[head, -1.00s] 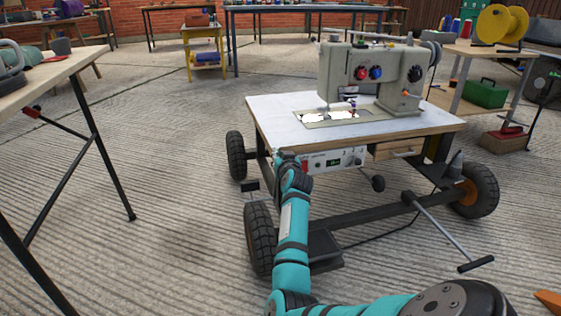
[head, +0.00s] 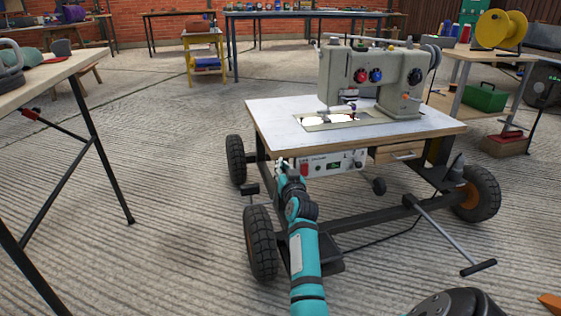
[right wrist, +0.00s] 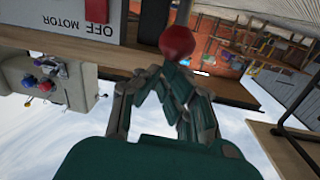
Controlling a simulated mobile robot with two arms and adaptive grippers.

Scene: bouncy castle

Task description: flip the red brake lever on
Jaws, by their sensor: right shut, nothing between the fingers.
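A red ball knob (right wrist: 177,42), which looks like the end of the brake lever, shows in the right wrist view just beyond my right gripper (right wrist: 164,78). The fingers are shut with nothing between them, and their tips are very close to the knob; I cannot tell whether they touch it. The wrist picture is upside down. In the head view my right gripper (head: 282,164) is at the left front corner of the sewing machine cart (head: 275,118), beside the control panel (head: 335,163). The lever is not clear there. My left gripper is not in view.
A sewing machine (head: 372,77) stands on the wheeled cart. A black wheel (head: 260,243) and a frame bar lie below, close to my right arm. A wooden workbench (head: 50,80) stands at the left, with open floor between it and the cart.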

